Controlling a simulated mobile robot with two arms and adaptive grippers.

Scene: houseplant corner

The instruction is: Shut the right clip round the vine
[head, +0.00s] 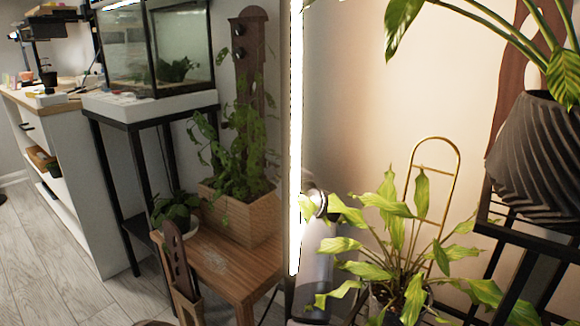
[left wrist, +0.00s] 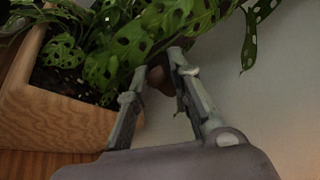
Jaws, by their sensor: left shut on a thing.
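The vine (head: 240,150), with holed leaves, grows in a wooden planter box (head: 243,216) and climbs a tall dark wooden board (head: 248,50). Its leaves (left wrist: 115,60) and the planter (left wrist: 52,115) fill the left and top of the left wrist view. My left gripper (left wrist: 166,66) is among the leaves, its fingers closed on a small dark brown thing at the tips, mostly hidden; I cannot tell for sure whether it is the right clip. I cannot make out that clip or whether vine lies inside it. I cannot pick out the left gripper in the head view. My right gripper is not in view.
The planter stands on a low wooden table (head: 225,268) beside a small potted plant (head: 177,209). A glass tank (head: 155,50) stands on a black frame behind. A leafy plant (head: 400,240) and a ribbed dark pot (head: 540,155) are on the right. Bare floor shows at lower left.

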